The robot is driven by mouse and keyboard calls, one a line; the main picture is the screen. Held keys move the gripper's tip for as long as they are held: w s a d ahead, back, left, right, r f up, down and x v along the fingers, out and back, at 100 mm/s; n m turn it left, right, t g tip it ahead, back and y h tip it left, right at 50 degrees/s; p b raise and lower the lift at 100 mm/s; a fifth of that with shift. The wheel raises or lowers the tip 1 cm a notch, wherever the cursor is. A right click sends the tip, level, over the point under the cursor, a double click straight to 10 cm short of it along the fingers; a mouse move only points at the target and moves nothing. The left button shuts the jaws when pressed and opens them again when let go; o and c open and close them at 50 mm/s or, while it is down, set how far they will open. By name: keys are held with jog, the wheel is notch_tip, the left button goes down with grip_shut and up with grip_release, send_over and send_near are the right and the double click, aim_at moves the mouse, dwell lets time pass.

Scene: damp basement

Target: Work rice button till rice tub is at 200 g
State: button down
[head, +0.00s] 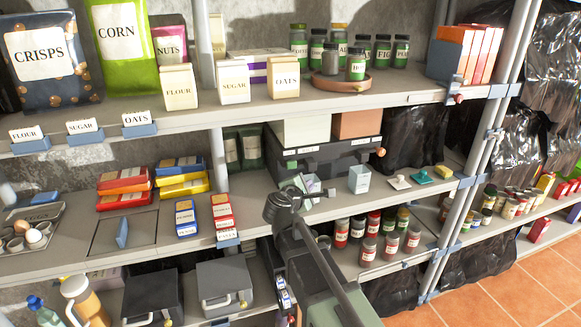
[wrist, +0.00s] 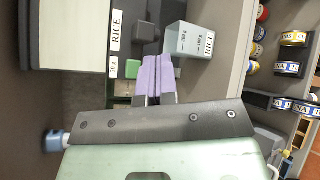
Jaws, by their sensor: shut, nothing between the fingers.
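The dark dispenser (head: 325,160) stands on the middle shelf, with a pale hopper (head: 302,130) and an orange hopper (head: 357,124) above it. In the wrist view a RICE label (wrist: 117,30) and a small readout (wrist: 113,66), too small to read surely, sit on its front. A green block (wrist: 132,69), which looks like the rice button, shows just left of my fingers. The pale rice tub (head: 359,179) stands right of my gripper; its RICE label and marks show in the wrist view (wrist: 188,42). My gripper (wrist: 157,62) is shut and empty before the dispenser. I cannot tell whether it touches the button.
White and teal small objects (head: 419,173) lie right of the tub. Spice jars (head: 388,245) stand on the shelf below. Small boxes (head: 222,211) stand left of my arm. A grey post (head: 471,205) bounds the shelf at right.

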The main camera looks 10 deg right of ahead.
aim_at(294, 168)
jog(key=shift+w, duration=0.15)
jog(key=w+a, duration=0.1)
jog(key=w, duration=0.7)
jog(key=shift+w, duration=0.2)
jog(key=shift+a, duration=0.1)
dwell(1.6)
jog(key=shift+w, duration=0.45)
jog(key=shift+w+a, duration=0.15)
jog(key=shift+w, duration=0.45)
dwell(0.6)
jog(key=shift+s, duration=1.05)
